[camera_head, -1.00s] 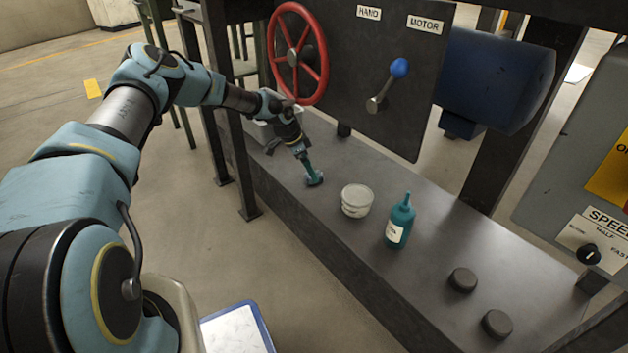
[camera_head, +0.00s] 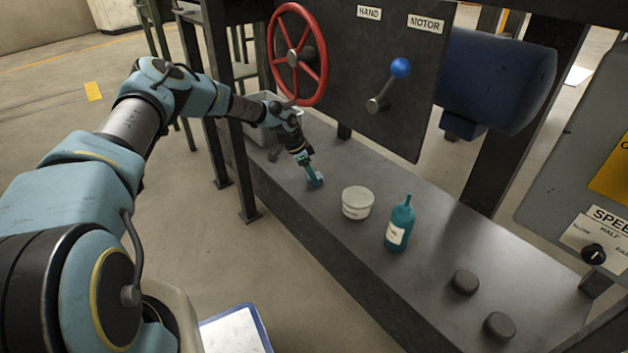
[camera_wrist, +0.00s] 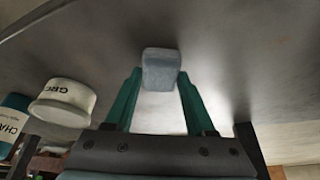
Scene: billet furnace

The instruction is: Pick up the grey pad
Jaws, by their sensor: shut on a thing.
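The grey pad (camera_wrist: 161,68) is a small rounded block, seen in the wrist view between the tips of my gripper's two green fingers. My gripper (camera_wrist: 160,82) is shut on it, with one finger against each side. In the head view my gripper (camera_head: 315,180) is low over the dark bench, left of the white tub. The pad is tiny there and mostly hidden by the fingers. I cannot tell whether it touches the bench top.
On the bench (camera_head: 410,285) stand a white tub (camera_head: 357,202) and a teal bottle (camera_head: 400,224). Two dark round pucks (camera_head: 465,282) lie farther right. A grey bin (camera_head: 262,132) is behind my wrist. A red handwheel (camera_head: 298,55) and a blue-knobbed lever (camera_head: 388,84) are above.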

